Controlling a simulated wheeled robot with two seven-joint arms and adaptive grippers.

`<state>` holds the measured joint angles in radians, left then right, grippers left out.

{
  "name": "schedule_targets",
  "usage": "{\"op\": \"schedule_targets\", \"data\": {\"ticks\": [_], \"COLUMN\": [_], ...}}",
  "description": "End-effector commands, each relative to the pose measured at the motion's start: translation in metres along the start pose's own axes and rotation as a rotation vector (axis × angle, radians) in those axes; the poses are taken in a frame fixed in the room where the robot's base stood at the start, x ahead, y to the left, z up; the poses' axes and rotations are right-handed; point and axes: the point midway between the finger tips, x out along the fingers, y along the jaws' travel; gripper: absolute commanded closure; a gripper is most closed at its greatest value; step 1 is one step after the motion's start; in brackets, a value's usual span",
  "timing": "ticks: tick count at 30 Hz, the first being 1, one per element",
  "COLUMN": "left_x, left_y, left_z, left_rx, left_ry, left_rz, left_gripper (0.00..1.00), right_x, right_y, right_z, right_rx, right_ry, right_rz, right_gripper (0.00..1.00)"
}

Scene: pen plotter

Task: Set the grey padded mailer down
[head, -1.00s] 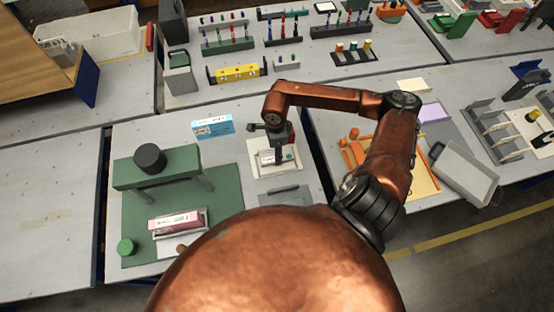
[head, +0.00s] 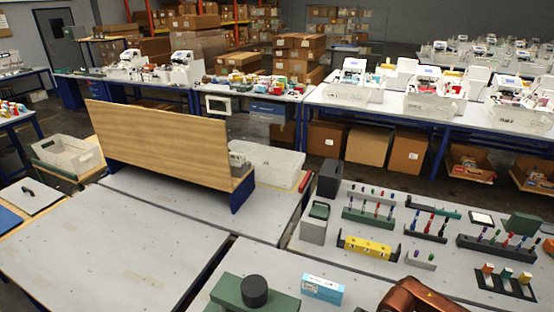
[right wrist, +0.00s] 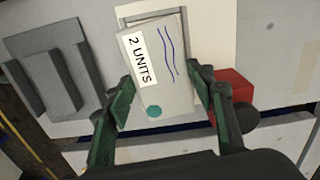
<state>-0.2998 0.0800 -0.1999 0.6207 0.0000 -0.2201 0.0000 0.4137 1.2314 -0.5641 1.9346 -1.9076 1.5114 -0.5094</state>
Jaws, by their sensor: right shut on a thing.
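In the right wrist view, the grey padded mailer (right wrist: 178,88) shows a white label reading "2 UNITS", blue wavy lines and a teal dot. My right gripper (right wrist: 160,82) has its green-padded fingers on either side of the mailer and is shut on it. The mailer is slightly tilted in the picture, over a cream board (right wrist: 213,40) with a grey frame partly behind it. I cannot tell whether the mailer touches the board. In the head view only a copper part of my right arm shows at the bottom right. My left gripper is not in view.
A grey stepped block (right wrist: 55,70) lies left of the mailer, and a red block (right wrist: 235,84) sits close behind the right finger. In the head view a blue-white box (head: 322,289), a dark green stand (head: 232,292) and a yellow block (head: 367,247) stand on the benches. The left bench (head: 110,250) is clear.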

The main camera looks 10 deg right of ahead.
Motion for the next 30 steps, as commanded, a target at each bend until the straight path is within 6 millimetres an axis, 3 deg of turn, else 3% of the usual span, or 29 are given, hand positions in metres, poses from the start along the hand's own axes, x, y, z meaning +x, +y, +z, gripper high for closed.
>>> {"op": "schedule_targets", "data": {"ticks": [5, 12, 21, 25, 30], "left_x": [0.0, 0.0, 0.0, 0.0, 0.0], "left_y": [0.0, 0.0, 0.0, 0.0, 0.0], "left_z": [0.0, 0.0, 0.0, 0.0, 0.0], "left_rx": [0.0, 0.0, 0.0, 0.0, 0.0], "left_ry": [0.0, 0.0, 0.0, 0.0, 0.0], "left_rz": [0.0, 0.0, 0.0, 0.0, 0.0], "left_gripper": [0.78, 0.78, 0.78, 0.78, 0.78], "right_x": [-0.02, -0.056, -0.1, -0.112, -0.119], "right_y": [0.003, 0.015, 0.031, 0.037, 0.039], "right_z": [0.032, 0.078, 0.121, 0.13, 0.135], "right_rx": [-0.326, -0.932, -1.642, -1.843, -1.972], "right_ry": [-0.018, -0.03, -0.014, -0.004, 0.009], "right_rz": [0.002, 0.001, -0.004, -0.002, 0.0], "right_gripper": [0.73, 0.73, 0.73, 0.73, 0.73]}}
